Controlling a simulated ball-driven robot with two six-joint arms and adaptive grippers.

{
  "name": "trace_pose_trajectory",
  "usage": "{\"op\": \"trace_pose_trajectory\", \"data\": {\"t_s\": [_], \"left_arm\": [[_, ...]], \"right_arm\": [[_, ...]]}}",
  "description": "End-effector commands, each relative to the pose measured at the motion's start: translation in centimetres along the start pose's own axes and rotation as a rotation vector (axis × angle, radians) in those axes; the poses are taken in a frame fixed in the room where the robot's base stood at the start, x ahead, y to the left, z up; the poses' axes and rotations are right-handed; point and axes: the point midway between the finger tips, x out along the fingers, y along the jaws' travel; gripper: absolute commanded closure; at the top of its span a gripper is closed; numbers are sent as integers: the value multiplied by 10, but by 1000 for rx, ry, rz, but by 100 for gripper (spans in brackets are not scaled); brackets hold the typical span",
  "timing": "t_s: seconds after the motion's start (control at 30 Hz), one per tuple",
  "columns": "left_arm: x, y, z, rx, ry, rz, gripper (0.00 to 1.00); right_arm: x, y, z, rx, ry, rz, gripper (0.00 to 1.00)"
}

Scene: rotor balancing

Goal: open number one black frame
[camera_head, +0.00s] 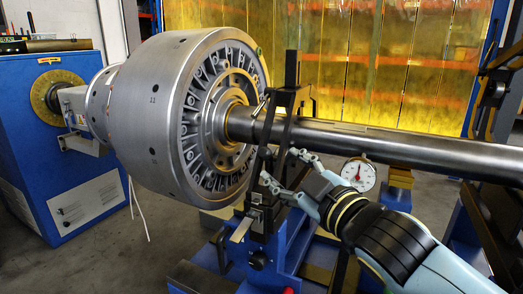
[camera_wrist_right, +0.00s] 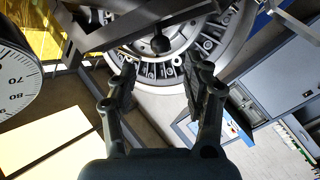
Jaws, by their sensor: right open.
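A black frame (camera_head: 291,72) stands upright around the steel shaft (camera_head: 380,145), just in front of the large rotor (camera_head: 165,110). I cannot make out a number on it. Dark bars of what looks like this frame (camera_wrist_right: 140,25) cross the top of the right wrist view. My right gripper (camera_head: 280,167) comes in from the lower right, its fingers open on the near side of the frame, below the shaft. In the wrist view the right gripper (camera_wrist_right: 160,72) shows an empty gap between its fingers. I cannot tell whether a fingertip touches the frame. My left gripper is out of view.
A dial gauge (camera_head: 358,174) stands close beside my right gripper and also fills the left edge of the wrist view (camera_wrist_right: 15,75). A blue stand (camera_head: 285,255) is under the frame. A blue drive cabinet (camera_head: 60,150) is at the left. Yellow curtains (camera_head: 390,60) hang behind.

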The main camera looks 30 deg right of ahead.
Motion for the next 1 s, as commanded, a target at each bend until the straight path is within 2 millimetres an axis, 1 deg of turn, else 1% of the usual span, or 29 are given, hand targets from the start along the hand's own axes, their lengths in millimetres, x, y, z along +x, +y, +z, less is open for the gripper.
{"op": "trace_pose_trajectory", "data": {"t_s": [0.03, 0.13, 0.2, 0.3, 0.4, 0.57, 0.8, 0.87, 1.0], "left_arm": [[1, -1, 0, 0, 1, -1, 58], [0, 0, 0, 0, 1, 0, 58], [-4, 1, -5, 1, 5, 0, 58], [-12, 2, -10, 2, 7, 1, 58], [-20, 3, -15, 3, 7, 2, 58], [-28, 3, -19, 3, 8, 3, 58], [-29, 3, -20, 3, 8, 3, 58], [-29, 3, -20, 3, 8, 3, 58], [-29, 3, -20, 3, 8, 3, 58]], "right_arm": [[11, 2, -2, 3, 3, 4, 50], [32, 1, -1, 4, 1, 3, 50], [46, 0, 0, 2, 1, 3, 50], [63, -1, 1, 2, -1, 1, 50], [75, -1, 1, 1, -1, 1, 50], [83, 0, 1, 2, -2, -1, 50], [84, 0, 0, 1, -2, -1, 50], [84, 0, 0, 1, -2, -1, 56], [84, 0, 0, 1, -2, -1, 75]]}}
